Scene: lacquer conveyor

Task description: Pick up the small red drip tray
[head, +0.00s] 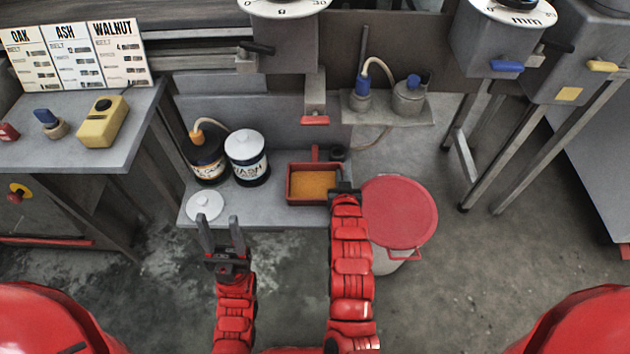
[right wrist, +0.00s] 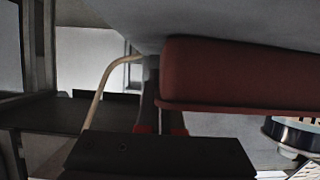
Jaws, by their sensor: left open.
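The small red drip tray (head: 290,196) sits on the low grey shelf in the head view, with amber liquid in it. A red handle-like piece stands at its back edge. My right gripper (head: 343,188) is at the tray's right front corner; its fingertips are hard to make out. In the right wrist view a large dark red body (right wrist: 240,75), apparently the tray, fills the upper right beside the dark fingers (right wrist: 160,105). Whether they grip it I cannot tell. My left gripper (head: 220,222) is open and empty, fingers pointing up the picture, by the shelf's front edge.
Two cans, one dark (head: 207,160) and one white-lidded (head: 247,158), stand left of the tray. A white lid (head: 204,206) lies at the shelf's (head: 262,209) front left. A red-lidded bucket (head: 400,211) stands close on the right. A grey bracket (head: 315,92) hangs above the tray.

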